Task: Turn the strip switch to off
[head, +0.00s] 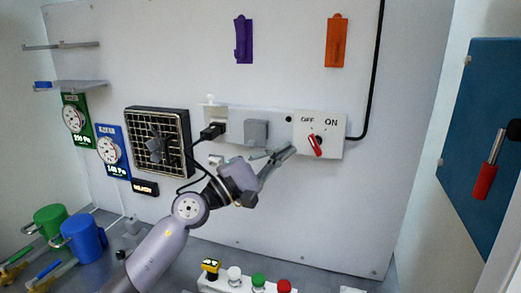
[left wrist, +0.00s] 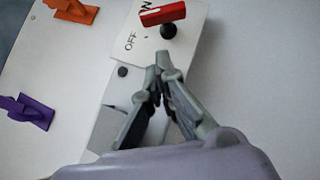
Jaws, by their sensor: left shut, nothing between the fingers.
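The strip switch is a red lever (head: 315,146) on a white plate (head: 333,147) marked OFF on the left and ON on the right. I cannot tell for sure which mark it points to. In the left wrist view the red lever (left wrist: 163,14) shows at the top, beside a black round hub (left wrist: 168,31). My left gripper (head: 291,151) is shut and empty, just left of the lever and apart from it. In the left wrist view its fingertips (left wrist: 163,62) meet in front of the plate, short of the hub. My right gripper is out of view.
A black plug (head: 212,131) and a grey square cover (head: 256,133) sit on the strip left of the switch. A fan grille (head: 158,142) is further left. A blue panel with a red-handled lever (head: 485,182) stands at the right. The wall below the switch is clear.

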